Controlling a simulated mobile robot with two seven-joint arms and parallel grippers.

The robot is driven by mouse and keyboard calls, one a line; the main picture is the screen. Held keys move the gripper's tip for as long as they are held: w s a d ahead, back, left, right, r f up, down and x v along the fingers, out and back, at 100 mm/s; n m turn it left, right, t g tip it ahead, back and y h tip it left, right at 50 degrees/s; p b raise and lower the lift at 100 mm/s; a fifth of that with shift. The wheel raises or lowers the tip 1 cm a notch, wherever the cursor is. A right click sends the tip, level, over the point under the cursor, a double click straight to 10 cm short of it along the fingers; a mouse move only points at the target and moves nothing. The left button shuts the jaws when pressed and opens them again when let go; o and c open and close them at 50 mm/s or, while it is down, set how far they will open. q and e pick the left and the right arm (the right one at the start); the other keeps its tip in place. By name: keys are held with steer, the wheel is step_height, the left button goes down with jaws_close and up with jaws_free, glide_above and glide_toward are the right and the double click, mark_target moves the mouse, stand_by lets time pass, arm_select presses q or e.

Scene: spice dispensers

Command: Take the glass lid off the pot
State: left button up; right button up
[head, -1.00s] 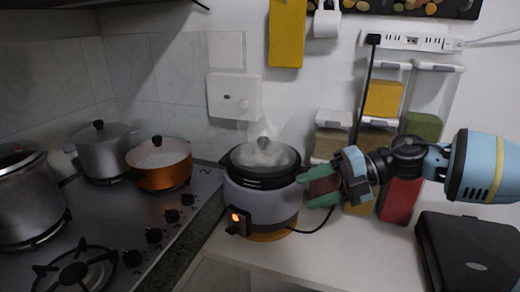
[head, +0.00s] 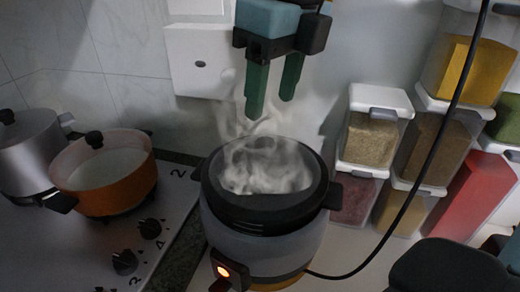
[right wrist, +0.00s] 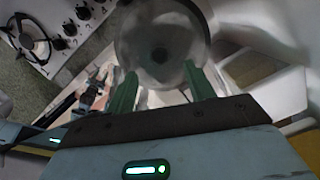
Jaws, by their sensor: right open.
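The grey pot (head: 262,232) stands on the counter with a dark rim, an orange light on its front and steam over its top. My left gripper is not in view.
An orange pot (head: 118,184) and a silver pot (head: 35,150) stand on the stove at left. Spice dispensers (head: 372,140) line the wall at right. A black cord (head: 425,165) crosses in front of them.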

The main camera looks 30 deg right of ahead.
mark_target(266, 141)
steer(key=shift+r, duration=0.15)
steer(key=shift+s+a+f, duration=0.15)
steer(key=shift+s+f, duration=0.05)
steer(key=shift+f, duration=0.05)
steer(key=shift+w+f, duration=0.25)
steer(key=shift+f, duration=0.8)
steer(key=shift+w+a+f, duration=0.1)
steer(key=shift+f, duration=1.2)
steer(key=shift+w+f, duration=0.1)
steer(key=shift+f, duration=1.2)
steer(key=shift+c, duration=0.4)
steer(key=shift+r, duration=0.1)
jaws_close()
